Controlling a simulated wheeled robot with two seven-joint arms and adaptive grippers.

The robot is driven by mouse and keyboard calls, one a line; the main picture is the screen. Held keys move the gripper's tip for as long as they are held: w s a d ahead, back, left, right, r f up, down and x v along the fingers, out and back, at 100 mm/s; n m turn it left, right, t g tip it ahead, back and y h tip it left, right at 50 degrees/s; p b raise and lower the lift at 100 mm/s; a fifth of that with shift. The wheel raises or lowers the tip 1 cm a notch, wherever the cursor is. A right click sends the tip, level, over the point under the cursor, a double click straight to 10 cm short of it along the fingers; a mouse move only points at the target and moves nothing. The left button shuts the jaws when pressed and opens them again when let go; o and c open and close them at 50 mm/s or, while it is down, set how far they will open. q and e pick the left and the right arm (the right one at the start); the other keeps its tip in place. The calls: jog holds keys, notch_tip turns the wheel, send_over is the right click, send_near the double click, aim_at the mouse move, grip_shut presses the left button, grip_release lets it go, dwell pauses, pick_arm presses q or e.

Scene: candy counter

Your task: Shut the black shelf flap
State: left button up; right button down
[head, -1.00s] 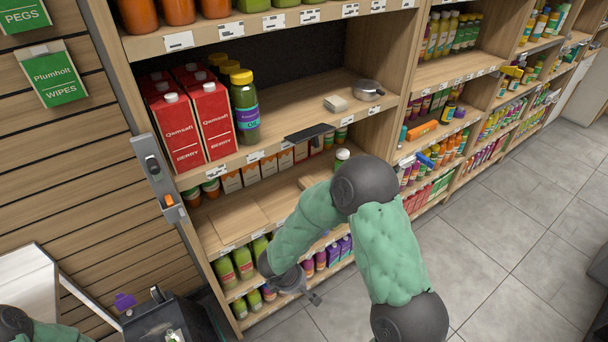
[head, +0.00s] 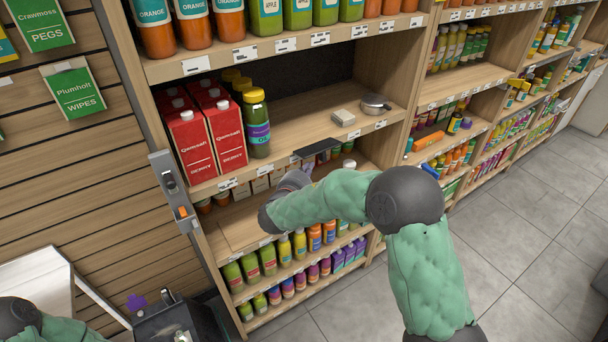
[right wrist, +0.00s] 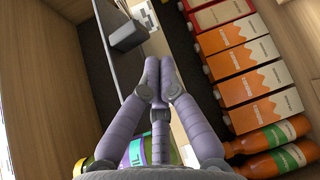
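The black shelf flap (head: 316,147) is a thin dark plate at the front edge of the middle shelf in the head view. It sticks out from the edge, lying nearly flat. My right gripper (head: 297,178) is just below and to the left of it, partly hidden by my forearm; whether it touches the flap I cannot tell. In the right wrist view the right gripper's fingers (right wrist: 158,72) are together with nothing seen between them. I cannot pick out the flap surely there. My left gripper is out of view.
Red cartons (head: 203,135) and a green bottle with a purple label (head: 256,125) stand left of the flap. A beige box (head: 343,118) and a round tin (head: 374,103) sit right of it. Orange cartons (right wrist: 238,57) line the shelf below. The floor at right is clear.

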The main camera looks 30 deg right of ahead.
jog(key=x, duration=0.4)
jog(key=shift+w+d, duration=0.15)
dwell(0.4)
jog(key=shift+r+p, duration=0.15)
jog(key=shift+p, duration=0.25)
